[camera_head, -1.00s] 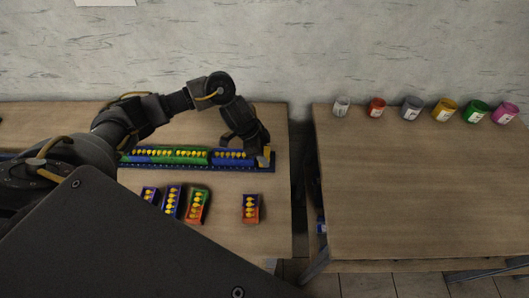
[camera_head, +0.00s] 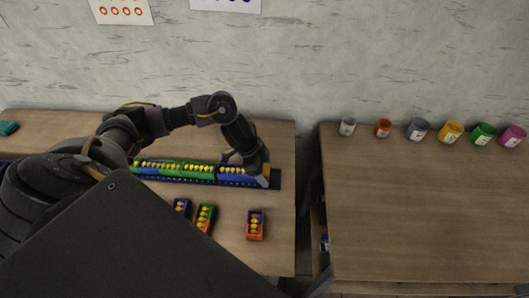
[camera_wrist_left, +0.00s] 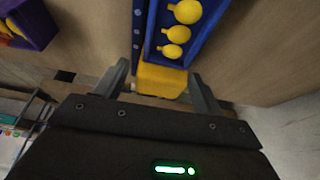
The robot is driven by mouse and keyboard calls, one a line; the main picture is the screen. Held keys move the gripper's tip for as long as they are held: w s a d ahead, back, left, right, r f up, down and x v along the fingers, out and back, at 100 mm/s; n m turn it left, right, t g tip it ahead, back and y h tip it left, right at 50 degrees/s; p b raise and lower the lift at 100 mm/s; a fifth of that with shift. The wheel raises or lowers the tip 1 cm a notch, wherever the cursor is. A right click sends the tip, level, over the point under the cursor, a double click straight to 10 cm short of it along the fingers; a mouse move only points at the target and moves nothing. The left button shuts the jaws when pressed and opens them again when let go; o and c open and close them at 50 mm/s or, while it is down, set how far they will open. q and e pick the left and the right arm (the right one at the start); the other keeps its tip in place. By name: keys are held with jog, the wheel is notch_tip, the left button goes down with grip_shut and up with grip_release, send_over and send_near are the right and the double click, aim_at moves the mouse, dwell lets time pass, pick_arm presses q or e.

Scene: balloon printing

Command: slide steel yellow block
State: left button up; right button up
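The yellow block (camera_wrist_left: 160,79) sits at the right end of the dark blue rail (camera_head: 275,181), against the blue box of yellow balloons (camera_wrist_left: 183,36). My left gripper (camera_wrist_left: 157,72) reaches down over this end of the rail. In the left wrist view its fingers stand wide apart on either side of the block, with a gap at the left finger. In the head view the gripper (camera_head: 258,166) partly covers the block (camera_head: 265,171). Green boxes (camera_head: 170,170) of yellow balloons stand in the row to the left. My right gripper is not in view.
An orange-and-blue box (camera_head: 256,226) and a green-and-orange box (camera_head: 205,219) lie in front of the rail. Several coloured cans, one yellow (camera_head: 450,132), stand along the back of the right table (camera_head: 420,210). A gap separates the two tables.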

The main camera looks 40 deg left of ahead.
pick_arm(q)
jog(key=v, duration=1)
jog(key=shift+a+r+b, duration=0.2)
jog(key=shift+r+b, duration=0.15)
jog(key=shift+b, duration=0.1)
jog(key=shift+d, duration=0.1)
